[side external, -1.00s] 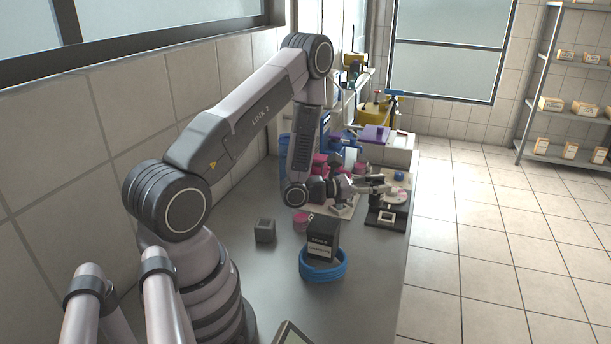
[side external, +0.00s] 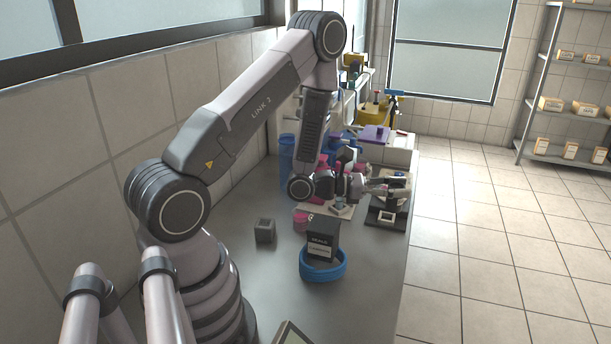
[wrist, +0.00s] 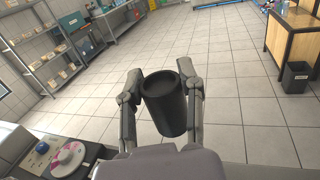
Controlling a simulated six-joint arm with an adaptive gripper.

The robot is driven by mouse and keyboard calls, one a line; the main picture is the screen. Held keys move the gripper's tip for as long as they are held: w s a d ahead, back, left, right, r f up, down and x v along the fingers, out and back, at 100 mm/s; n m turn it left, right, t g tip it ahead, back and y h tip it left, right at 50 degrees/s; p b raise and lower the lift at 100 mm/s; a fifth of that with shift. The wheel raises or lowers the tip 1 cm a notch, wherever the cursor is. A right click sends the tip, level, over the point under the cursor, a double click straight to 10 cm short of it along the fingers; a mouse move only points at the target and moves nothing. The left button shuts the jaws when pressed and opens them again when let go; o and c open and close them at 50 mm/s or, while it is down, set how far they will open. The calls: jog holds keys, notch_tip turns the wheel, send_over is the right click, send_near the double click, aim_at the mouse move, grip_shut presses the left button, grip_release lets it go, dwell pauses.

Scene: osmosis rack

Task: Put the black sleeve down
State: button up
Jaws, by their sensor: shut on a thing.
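The black sleeve (wrist: 165,108) is an open-topped dark cylinder in the wrist view. My gripper (wrist: 163,82) is shut on it, with one finger on each side. The sleeve is held up, tilted in that picture, with floor tiles behind it. In the side external view my gripper (side external: 392,187) reaches right, above the dark stand (side external: 388,216) near the bench's right edge. The sleeve cannot be made out clearly there.
A device with a pink disc (wrist: 67,161) and a blue knob (wrist: 42,148) is at lower left in the wrist view. A black box (side external: 322,238) stands in a blue ring (side external: 323,268) on the bench. A small grey block (side external: 265,231) stands left. Bare bench (side external: 375,265) lies in front.

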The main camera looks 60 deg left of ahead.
jog(key=a+f+n+t+y, duration=0.1)
jog(key=a+f+n+y, duration=0.2)
jog(key=a, duration=0.6)
jog(key=a+f+n+t+y, duration=0.1)
jog(key=a+f+n+y, duration=0.2)
jog(key=a+f+y, duration=0.3)
jog(key=a, duration=0.3)
jog(key=shift+w+a+f, duration=0.15)
jog(key=shift+w+f, duration=0.2)
jog(key=shift+w, duration=0.05)
notch_tip(320, 180, down, 10)
jog(key=shift+r, duration=0.2)
jog(key=shift+f, duration=0.15)
jog(key=o, duration=1)
jog(key=shift+c, duration=0.2)
